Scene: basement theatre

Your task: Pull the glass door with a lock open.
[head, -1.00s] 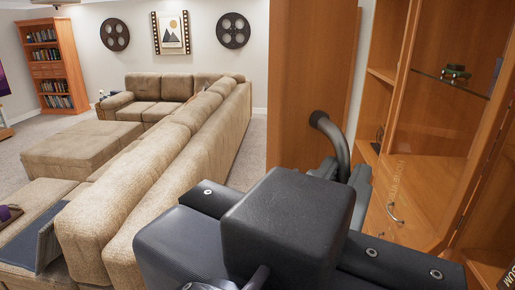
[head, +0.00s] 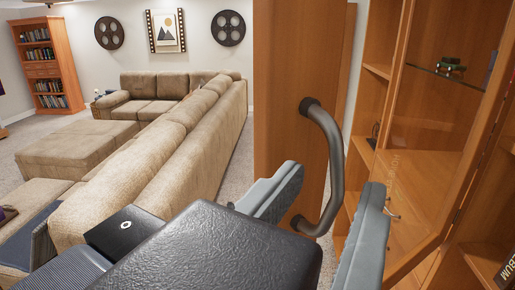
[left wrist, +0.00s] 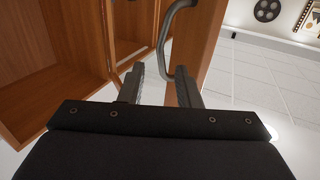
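A wooden panel (head: 285,90) stands upright in the middle of the head view. It carries a thick dark curved handle (head: 333,150), also in the left wrist view (left wrist: 166,35). To its right is a wood-framed glass door (head: 435,115) with shelf items seen through it; I cannot make out a lock. My left gripper (head: 337,180) is open, with its grey fingers on either side of the handle's lower part. The left wrist view shows the fingers (left wrist: 160,75) apart, with the handle's lower end near the tips. Contact is not clear. My right gripper is not in view.
A wooden cabinet (head: 377,70) with shelves stands around the glass door. A small metal pull (head: 391,214) shows low on the right.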

